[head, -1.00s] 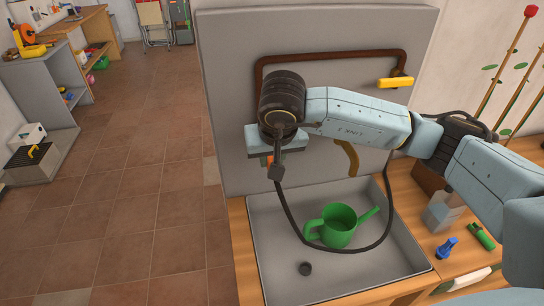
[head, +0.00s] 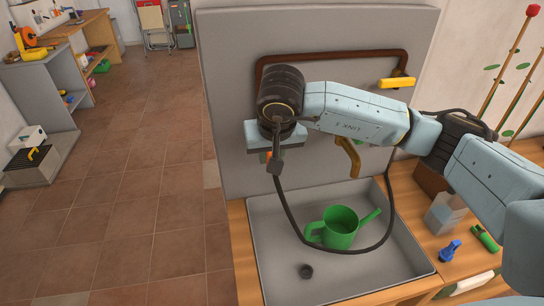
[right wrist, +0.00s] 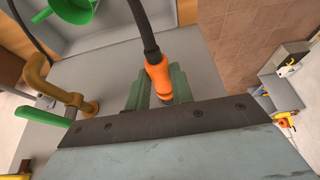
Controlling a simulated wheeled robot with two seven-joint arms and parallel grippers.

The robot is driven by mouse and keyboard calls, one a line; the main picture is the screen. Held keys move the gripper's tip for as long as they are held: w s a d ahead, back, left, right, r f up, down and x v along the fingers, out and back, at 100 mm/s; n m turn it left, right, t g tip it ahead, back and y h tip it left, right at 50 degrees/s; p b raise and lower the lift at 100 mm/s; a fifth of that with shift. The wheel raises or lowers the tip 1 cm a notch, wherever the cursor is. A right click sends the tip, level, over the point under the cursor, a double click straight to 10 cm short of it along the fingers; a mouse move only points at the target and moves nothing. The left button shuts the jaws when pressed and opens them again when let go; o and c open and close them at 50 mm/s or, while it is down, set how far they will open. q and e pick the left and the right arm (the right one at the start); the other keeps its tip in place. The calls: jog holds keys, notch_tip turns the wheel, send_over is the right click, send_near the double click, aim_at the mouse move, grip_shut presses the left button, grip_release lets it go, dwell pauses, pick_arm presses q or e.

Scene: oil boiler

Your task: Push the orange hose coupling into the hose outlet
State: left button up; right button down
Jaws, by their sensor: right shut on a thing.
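My right gripper (head: 265,156) is in front of the grey back panel, above the left side of the sink. In the right wrist view its green fingers (right wrist: 158,90) are shut on the orange hose coupling (right wrist: 158,76). The black hose (right wrist: 147,35) runs from the coupling; in the head view it loops down into the sink. Only a small bit of the orange coupling (head: 264,156) shows there, below the wrist. My left gripper is not in view.
A green watering can (head: 340,227) stands in the grey sink (head: 270,250). A brass spout (head: 349,155) comes from the panel right of the gripper. A brown pipe (head: 330,58) with a yellow handle (head: 397,83) runs above. The tiled floor at left is clear.

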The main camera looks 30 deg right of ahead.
jog(key=shift+w+d+b, duration=0.15)
jog(key=shift+w+b, duration=0.15)
jog(key=shift+w, duration=0.35)
jog(key=shift+w+d+b, duration=0.15)
jog(key=shift+w+b, duration=0.1)
jog(key=shift+w, duration=0.35)
jog(key=c, duration=1.1)
grip_release()
jog(key=shift+c, duration=0.2)
jog(key=b+v, duration=0.1)
jog(key=v, duration=1.2)
jog(key=shift+r, duration=0.2)
jog(key=shift+r, duration=0.1)
